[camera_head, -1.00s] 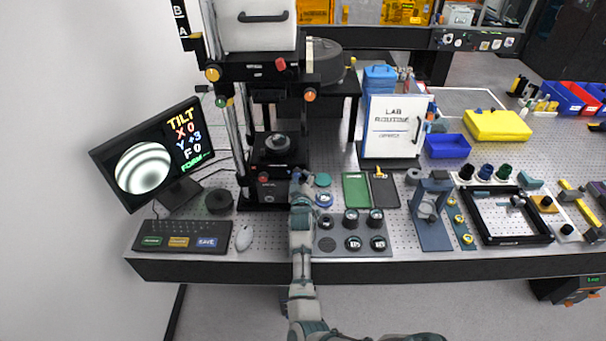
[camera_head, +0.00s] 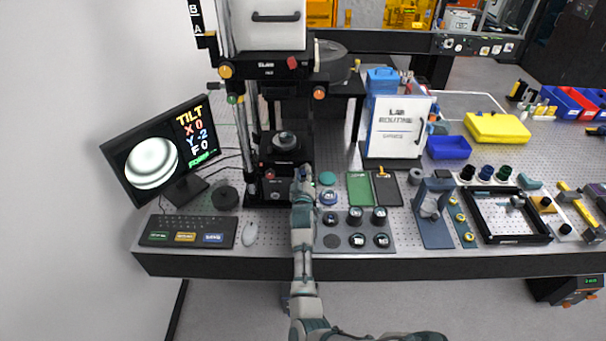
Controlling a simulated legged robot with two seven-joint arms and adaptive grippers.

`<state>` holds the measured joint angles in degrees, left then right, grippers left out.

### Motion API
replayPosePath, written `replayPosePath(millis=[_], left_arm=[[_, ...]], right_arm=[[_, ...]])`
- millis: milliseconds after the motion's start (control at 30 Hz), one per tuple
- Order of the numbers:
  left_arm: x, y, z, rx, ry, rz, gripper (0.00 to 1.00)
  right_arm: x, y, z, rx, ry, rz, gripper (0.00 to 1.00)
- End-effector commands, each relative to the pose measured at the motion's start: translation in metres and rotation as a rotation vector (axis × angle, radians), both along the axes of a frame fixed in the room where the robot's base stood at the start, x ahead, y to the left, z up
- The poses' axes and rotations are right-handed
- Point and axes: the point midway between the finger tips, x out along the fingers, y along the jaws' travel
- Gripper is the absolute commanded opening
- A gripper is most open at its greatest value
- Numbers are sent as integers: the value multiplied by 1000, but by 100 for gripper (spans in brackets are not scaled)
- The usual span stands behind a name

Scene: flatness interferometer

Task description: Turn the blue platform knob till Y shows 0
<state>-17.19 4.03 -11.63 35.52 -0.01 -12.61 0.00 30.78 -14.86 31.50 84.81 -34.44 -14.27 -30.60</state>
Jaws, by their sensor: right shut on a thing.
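The monitor (camera_head: 160,152) on the left shows a TILT readout: X 0, Y with a 2 that looks like -2, and F 0, beside a round fringe picture with broad curved bands. The interferometer's platform base (camera_head: 270,190) stands at the bench's back left, with a red knob (camera_head: 269,175) on its front. My right gripper (camera_head: 302,181) is at the base's right front corner, shut on what appears to be the blue platform knob, which the gripper mostly hides. My left gripper is not in view.
A keyboard (camera_head: 187,231), mouse (camera_head: 250,233) and black round part (camera_head: 226,197) lie left of my right arm. A grey tray of several lenses (camera_head: 345,242) lies close on its right. The lab routine board (camera_head: 398,130) stands behind.

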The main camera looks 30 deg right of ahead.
Motion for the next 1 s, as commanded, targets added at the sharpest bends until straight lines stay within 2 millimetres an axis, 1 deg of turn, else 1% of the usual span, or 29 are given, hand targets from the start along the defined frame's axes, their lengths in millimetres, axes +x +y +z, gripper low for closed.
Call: replayPosePath(millis=[33, 333, 800, 833, 867, 900, 1000], left_arm=[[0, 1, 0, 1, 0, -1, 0], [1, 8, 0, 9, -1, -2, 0], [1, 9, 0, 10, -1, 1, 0], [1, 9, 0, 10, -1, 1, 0], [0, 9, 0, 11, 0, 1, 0], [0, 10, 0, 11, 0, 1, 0], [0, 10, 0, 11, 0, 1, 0]], right_arm=[[1, -1, 3, -2, -4, -1, 0], [0, -4, 3, -3, -4, -4, 0], [-1, -7, 2, -2, -5, -6, 0], [-1, -7, 2, -2, -5, -6, 40], [-1, -7, 2, -2, -5, -6, 47], [-1, -7, 2, -2, -5, -6, 57], [-1, -6, 1, -1, -2, -5, 58]])
